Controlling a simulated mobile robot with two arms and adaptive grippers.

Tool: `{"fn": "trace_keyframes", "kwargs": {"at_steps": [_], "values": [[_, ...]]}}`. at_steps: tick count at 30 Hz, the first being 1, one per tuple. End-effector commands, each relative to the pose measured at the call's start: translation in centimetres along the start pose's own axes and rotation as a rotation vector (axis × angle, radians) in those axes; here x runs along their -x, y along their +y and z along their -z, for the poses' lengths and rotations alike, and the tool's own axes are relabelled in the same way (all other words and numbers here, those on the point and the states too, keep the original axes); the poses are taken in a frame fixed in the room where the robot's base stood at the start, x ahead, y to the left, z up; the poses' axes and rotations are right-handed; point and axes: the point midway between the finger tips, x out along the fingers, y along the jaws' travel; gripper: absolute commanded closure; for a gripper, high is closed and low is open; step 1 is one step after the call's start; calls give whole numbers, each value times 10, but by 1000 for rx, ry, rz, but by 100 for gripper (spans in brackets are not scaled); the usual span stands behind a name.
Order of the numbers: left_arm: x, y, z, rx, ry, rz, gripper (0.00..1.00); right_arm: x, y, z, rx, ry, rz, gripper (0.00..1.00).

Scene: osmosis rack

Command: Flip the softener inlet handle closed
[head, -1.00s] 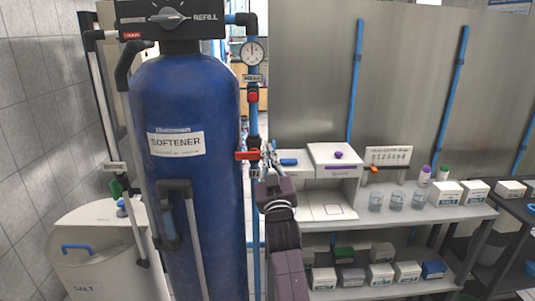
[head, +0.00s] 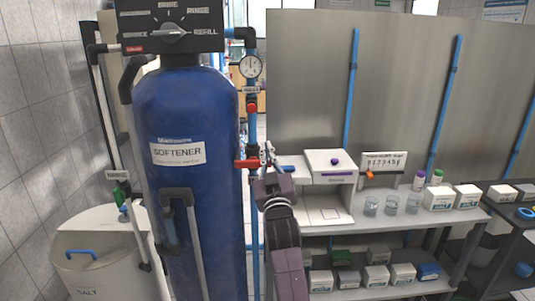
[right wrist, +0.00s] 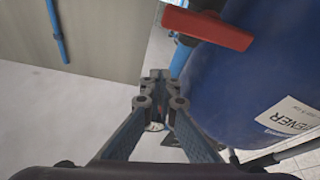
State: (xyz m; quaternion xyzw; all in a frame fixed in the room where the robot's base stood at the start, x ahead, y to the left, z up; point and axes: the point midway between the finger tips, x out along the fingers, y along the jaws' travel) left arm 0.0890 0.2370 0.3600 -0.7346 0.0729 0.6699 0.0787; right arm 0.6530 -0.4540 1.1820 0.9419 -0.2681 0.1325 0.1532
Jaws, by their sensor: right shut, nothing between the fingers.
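The softener inlet handle appears to be the red lever (head: 247,164) on the blue vertical pipe just right of the blue softener tank (head: 190,215). It lies roughly horizontal, across the pipe, towards the tank. In the right wrist view the red lever (right wrist: 208,27) is at the top, right of centre, with the tank (right wrist: 265,80) beyond it. My right gripper (head: 268,153) is shut and empty, just right of the lever. In the right wrist view its fingertips (right wrist: 160,82) are apart from the lever in the picture. My left gripper is not in view.
A smaller red valve (head: 252,108) and a pressure gauge (head: 250,66) sit higher on the same pipe. A bench (head: 335,222) with boxes and beakers stands to the right. A salt tank (head: 100,225) is at lower left, beside the tiled wall.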

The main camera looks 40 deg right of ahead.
Motion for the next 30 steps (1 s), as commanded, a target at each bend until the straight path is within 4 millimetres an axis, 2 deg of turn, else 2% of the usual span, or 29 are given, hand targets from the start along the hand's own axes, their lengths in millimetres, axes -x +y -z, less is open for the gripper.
{"fn": "trace_keyframes", "kwargs": {"at_steps": [1, 6, 12, 18, 30], "values": [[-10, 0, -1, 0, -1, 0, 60, 16, -4, -10, -1, -8, 3, 100], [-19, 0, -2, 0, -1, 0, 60, 50, -6, -9, -2, -7, 2, 100], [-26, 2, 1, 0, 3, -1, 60, 78, -8, -6, 0, -6, 2, 100], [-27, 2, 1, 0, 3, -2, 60, 88, -8, -4, 0, -5, 1, 100], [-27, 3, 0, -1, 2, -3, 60, 88, -8, -4, 0, -5, 1, 100]]}}
